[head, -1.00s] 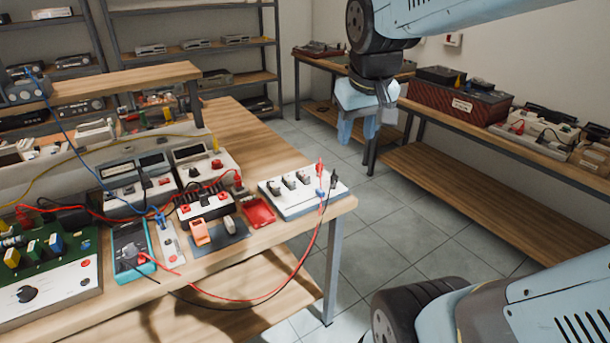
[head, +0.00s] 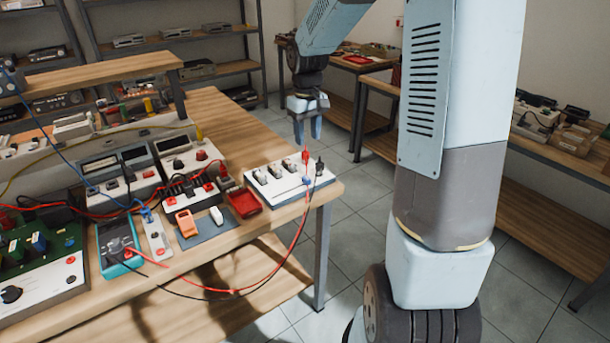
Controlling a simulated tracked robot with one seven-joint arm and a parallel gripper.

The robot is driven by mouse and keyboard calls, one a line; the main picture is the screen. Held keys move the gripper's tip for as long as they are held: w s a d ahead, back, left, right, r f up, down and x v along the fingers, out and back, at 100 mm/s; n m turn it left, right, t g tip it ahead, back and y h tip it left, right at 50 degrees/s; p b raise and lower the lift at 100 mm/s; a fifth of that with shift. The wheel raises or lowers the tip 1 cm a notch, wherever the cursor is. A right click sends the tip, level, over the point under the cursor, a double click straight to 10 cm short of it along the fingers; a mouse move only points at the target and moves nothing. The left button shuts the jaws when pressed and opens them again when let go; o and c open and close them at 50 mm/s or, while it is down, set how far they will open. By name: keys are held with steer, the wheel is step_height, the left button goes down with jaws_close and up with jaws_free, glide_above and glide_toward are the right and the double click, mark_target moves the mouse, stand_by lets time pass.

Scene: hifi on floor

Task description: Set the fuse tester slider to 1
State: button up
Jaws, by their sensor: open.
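My gripper (head: 308,132) is open and empty, with its fingers pointing down. It hangs in the air above and beyond the right end of a white panel (head: 262,192), touching nothing. The panel carries several small levers and has red and black leads at its right end. No label marks a fuse tester clearly. A slim white unit (head: 156,240) stands beside the teal meter, and a grey-blue plate (head: 212,234) bears an orange block (head: 186,222) and a small white piece (head: 216,215). I cannot tell which of these has the slider, nor its setting.
The wooden bench (head: 240,120) is crowded with a teal meter (head: 118,243), a red tray (head: 243,204), a green circuit board and instruments. Red and black leads (head: 236,291) loop over its front edge. Shelves stand behind; tiled floor (head: 350,245) is open at right.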

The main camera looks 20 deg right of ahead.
mark_target(306, 178)
steer(key=f, duration=1)
steer(key=w+f, duration=0.1)
steer(key=f, duration=0.4)
steer(key=shift+c, duration=0.3)
jaws_close()
